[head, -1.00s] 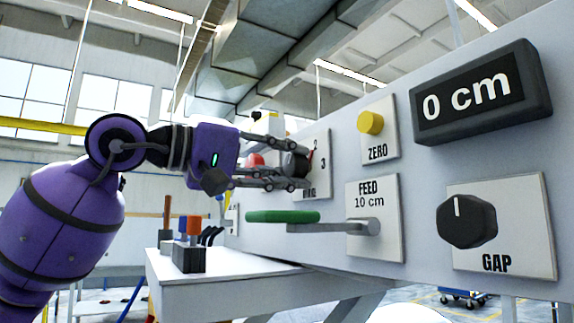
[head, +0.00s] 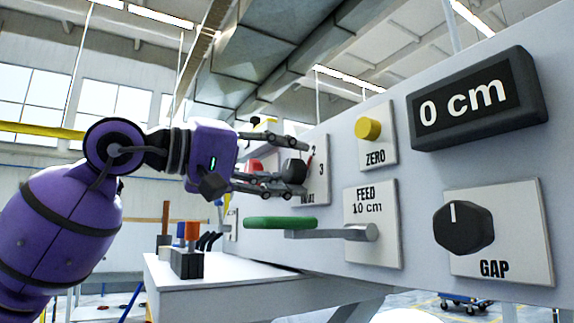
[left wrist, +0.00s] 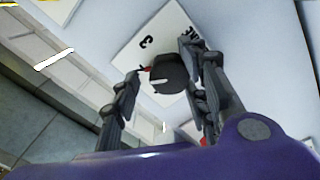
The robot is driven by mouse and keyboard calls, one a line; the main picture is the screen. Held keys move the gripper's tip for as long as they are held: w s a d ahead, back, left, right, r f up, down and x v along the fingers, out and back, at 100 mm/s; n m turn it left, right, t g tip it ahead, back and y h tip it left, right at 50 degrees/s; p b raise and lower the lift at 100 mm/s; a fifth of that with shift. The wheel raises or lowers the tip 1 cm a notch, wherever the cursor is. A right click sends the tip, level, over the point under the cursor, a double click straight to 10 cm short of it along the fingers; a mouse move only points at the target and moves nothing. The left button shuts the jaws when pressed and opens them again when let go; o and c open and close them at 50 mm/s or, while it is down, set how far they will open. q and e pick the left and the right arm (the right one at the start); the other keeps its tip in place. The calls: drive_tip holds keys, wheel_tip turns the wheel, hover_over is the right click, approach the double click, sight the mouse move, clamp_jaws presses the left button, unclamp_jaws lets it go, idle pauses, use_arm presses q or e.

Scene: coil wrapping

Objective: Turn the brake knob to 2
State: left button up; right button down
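The dark round brake knob (head: 295,168) sits on a white plate (head: 324,172) on the panel, with the numbers 2 and 3 showing at its right. Its red pointer shows at the knob's upper right, close to the 2. My left gripper (head: 302,167) is open, with its fingers above and below the knob. In the left wrist view the knob (left wrist: 168,73) lies between the spread fingers (left wrist: 160,72). A gap shows on the left finger's side; the right fingers are close to the knob, contact unclear. The plate's other numbers are hidden. My right gripper is not in view.
A green-handled feed lever (head: 281,223) sticks out just below my left gripper. The yellow zero button (head: 368,128), the gap knob (head: 463,227) and a display (head: 478,97) reading 0 cm are further right. A red part (head: 256,166) shows behind the fingers.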

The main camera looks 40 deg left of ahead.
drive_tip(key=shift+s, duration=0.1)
use_arm(q)
drive_tip(key=shift+s, duration=0.1)
drive_tip(key=v, duration=1.2)
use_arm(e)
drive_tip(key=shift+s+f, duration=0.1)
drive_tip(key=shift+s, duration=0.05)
use_arm(q)
drive_tip(key=shift+f, duration=0.15)
